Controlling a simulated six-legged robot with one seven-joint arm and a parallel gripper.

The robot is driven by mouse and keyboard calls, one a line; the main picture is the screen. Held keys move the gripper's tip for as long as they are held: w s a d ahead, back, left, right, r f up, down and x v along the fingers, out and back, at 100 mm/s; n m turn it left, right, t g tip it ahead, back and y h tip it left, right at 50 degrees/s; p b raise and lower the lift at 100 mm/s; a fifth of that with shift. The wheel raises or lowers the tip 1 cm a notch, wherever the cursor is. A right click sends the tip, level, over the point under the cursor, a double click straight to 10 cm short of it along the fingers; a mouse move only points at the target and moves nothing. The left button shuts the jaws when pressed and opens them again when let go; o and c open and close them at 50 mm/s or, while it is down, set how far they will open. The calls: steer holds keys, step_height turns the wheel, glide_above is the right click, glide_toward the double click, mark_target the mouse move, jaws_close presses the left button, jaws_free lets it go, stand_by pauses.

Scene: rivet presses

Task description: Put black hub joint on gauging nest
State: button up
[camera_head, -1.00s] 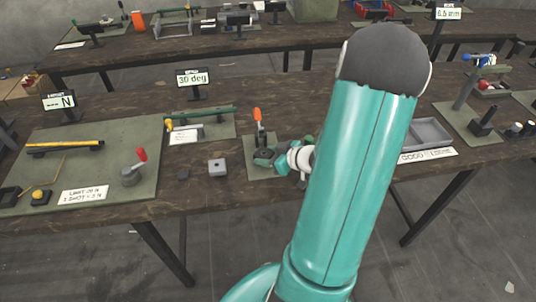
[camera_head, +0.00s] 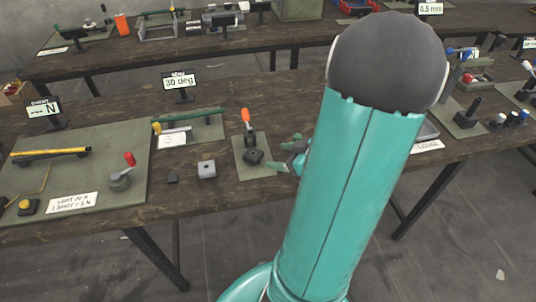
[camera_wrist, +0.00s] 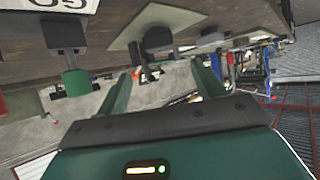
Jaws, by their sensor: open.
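A dark, blocky part that looks like the black hub joint (camera_head: 253,157) sits on a small green mat (camera_head: 247,176), at the foot of an orange-handled clamp (camera_head: 247,127). I cannot tell it apart from the gauging nest, which I take to be under it. In the wrist view, a dark part (camera_wrist: 156,38) shows on a mat beyond the fingers. My gripper (camera_head: 290,155) is open and empty, just right of the dark part and apart from it. Its two green fingers (camera_wrist: 161,72) show spread in the wrist view.
A grey block with a hole (camera_head: 207,170) and a small dark block (camera_head: 172,179) lie left of the mat. A larger green board (camera_head: 125,147) with a red-knobbed lever (camera_head: 120,178) is further left. A "30 deg" sign (camera_head: 179,82) stands behind. The table's front edge is close.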

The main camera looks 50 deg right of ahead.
steer(key=shift+v, duration=1.1)
steer(key=w+d+r+h, duration=0.1)
steer(key=w+r+h, duration=0.4)
steer(key=w+r, duration=0.3)
steer(key=w+a+r+m+g+h, duration=0.2)
steer(key=w+a+r+h, duration=0.1)
steer(key=a+r, duration=0.25)
steer(key=s+a+r+g+y, duration=0.1)
steer(key=s+a+y, duration=0.1)
steer(key=a, duration=0.6)
steer(key=s+a+r+g+y, duration=0.1)
steer(key=s+a+g, duration=0.1)
steer(key=s+a, duration=0.3)
steer(key=s+a+r+g+y, duration=0.1)
steer(key=s+a+y, duration=0.1)
steer(key=a, duration=1)
steer(key=shift+s+a+r+y, duration=0.15)
steer(key=shift+s+a+y, duration=0.15)
steer(key=shift+s, duration=0.5)
steer(key=shift+d, duration=0.1)
